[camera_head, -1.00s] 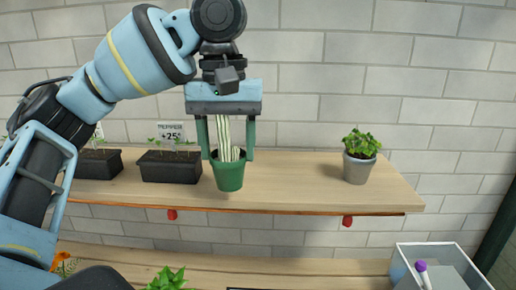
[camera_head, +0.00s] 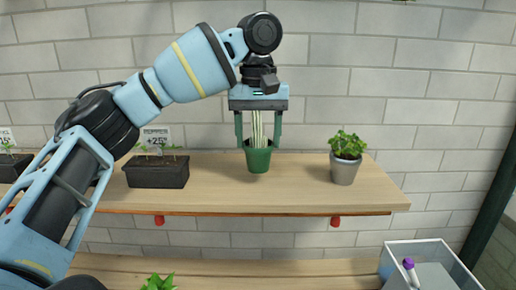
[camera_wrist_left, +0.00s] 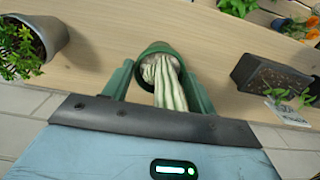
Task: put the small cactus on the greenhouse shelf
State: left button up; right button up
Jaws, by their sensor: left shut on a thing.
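The small cactus, pale and striped, stands upright in a green pot (camera_head: 258,158) above or on the wooden greenhouse shelf (camera_head: 225,195). My left gripper (camera_head: 258,143) is shut on the pot, one green finger on each side. In the left wrist view the cactus (camera_wrist_left: 165,82) lies between the fingers (camera_wrist_left: 160,90), with the shelf (camera_wrist_left: 95,75) behind the pot. I cannot tell whether the pot's base touches the shelf. My right gripper is not in view.
A grey pot with a leafy plant (camera_head: 344,170) stands on the shelf to the right. A black planter (camera_head: 157,172) with seedlings and a price sign stands to the left. Bare shelf lies between them. A crate (camera_head: 430,252) sits lower right.

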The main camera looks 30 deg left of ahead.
aim_at(258, 148)
pick_arm(q)
jog(key=shift+f, duration=1.55)
jog(key=shift+f, duration=0.1)
jog(key=o, duration=1.1)
notch_tip(258, 148, up, 12)
jog(key=shift+r, duration=0.1)
